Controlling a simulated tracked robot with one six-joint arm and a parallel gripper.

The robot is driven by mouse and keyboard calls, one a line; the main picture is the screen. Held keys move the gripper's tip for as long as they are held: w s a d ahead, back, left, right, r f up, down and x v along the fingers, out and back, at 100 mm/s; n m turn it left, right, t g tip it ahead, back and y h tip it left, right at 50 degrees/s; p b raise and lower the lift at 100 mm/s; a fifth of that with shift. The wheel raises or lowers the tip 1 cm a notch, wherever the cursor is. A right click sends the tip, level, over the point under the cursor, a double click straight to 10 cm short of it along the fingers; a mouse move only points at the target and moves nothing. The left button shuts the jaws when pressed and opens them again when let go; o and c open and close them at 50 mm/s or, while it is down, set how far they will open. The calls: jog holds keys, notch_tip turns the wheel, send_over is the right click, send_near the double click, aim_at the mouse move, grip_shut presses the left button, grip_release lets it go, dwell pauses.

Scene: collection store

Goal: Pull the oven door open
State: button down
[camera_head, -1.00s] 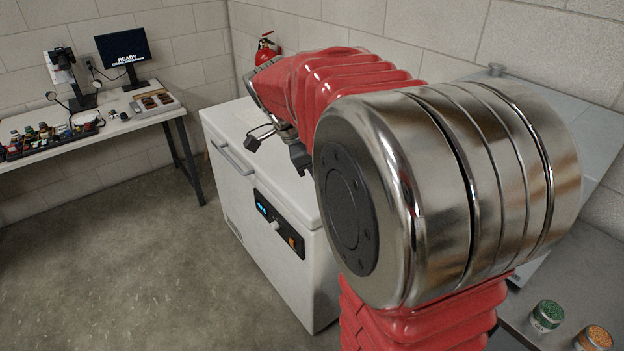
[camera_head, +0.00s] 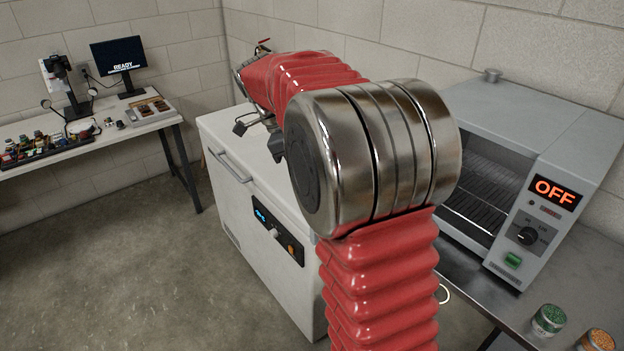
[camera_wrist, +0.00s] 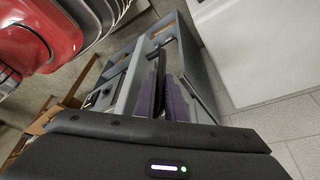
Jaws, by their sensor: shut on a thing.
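The oven (camera_head: 530,125) is a grey box on the bench at the right of the head view. Its lit panel reads OFF. Dark racks show in its front opening; my arm hides the opening's left part, and I cannot make out the door there. My gripper (camera_head: 258,138) appears beyond my elbow, over the white chest, apart from the oven in the picture. In the wrist view its two purple-grey fingers (camera_wrist: 163,97) are close together on a dark bar (camera_wrist: 160,55). A grey-blue frame surrounds this bar; I cannot tell whether it belongs to the oven door.
A white chest freezer (camera_head: 235,205) stands in the middle. Jars with green (camera_head: 548,319) and orange (camera_head: 598,340) contents stand on the right bench (camera_head: 575,265). A table (camera_head: 100,135) with small items and a monitor (camera_head: 119,56) is at the left. The floor (camera_head: 120,270) in front is clear.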

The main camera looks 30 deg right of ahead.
jog(key=shift+a, duration=0.1)
jog(key=c, duration=2.1)
grip_release()
jog(key=shift+r, duration=0.1)
jog(key=v, duration=1.3)
jog(key=shift+a+r, duration=0.15)
